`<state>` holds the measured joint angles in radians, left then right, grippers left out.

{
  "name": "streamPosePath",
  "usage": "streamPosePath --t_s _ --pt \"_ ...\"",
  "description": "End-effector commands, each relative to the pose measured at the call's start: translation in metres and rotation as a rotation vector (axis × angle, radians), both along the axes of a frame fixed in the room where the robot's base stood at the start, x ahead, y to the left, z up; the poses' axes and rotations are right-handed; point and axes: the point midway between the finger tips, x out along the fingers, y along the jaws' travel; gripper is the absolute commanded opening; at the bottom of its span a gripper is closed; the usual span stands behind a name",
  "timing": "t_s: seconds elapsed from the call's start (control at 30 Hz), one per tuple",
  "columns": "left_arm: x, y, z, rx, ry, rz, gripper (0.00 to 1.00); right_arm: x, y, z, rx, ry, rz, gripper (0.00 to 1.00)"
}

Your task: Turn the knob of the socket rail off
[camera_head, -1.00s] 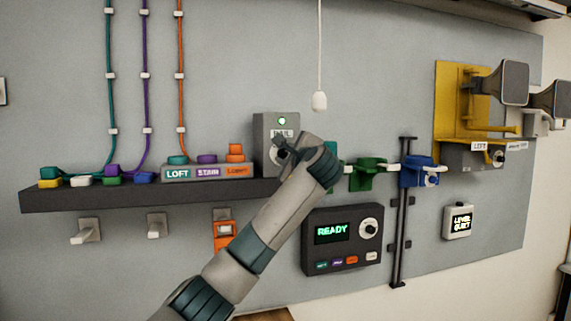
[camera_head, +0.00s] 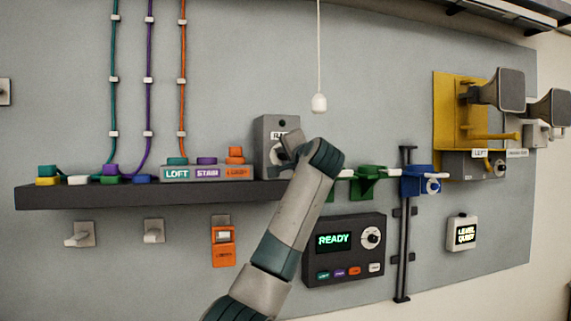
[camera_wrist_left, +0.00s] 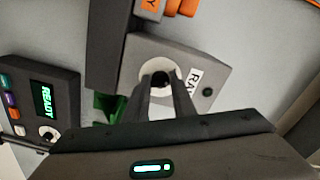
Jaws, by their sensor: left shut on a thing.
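The socket rail's grey box (camera_head: 267,130) stands at the right end of the dark shelf, with a partly covered "RAIL" label and a small round lamp (camera_head: 282,123) that is dark. In the left wrist view the same box (camera_wrist_left: 195,50) shows a white round dial (camera_wrist_left: 150,72) with a dark knob in its middle. My left gripper (camera_wrist_left: 160,82) is shut on the knob; its fingers hide most of it. In the head view the left gripper (camera_head: 291,147) is at the box's front, largely covered by its own wrist. My right gripper is in neither view.
A dark shelf (camera_head: 90,198) carries several coloured plugs and a labelled socket block (camera_head: 192,174). A panel reading READY (camera_head: 343,262) is below right. Green (camera_head: 366,185) and blue (camera_head: 420,182) holders are by a vertical rail. A pull cord (camera_head: 319,103) hangs above.

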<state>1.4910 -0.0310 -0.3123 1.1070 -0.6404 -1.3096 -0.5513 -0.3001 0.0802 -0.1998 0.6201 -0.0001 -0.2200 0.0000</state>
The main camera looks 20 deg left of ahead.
Motion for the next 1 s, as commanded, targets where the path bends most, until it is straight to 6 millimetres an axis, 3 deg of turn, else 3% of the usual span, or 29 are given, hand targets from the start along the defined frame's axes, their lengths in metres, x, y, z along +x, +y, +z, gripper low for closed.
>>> streamPosePath --t_s 0.43,1.0 --pt "0.0016 -0.0013 -0.0063 -0.253 -0.16 0.001 0.01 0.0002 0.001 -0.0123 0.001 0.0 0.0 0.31" --pt "0.0016 -0.0006 -0.0064 -0.297 -0.188 0.003 0.01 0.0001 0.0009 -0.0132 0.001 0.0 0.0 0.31"
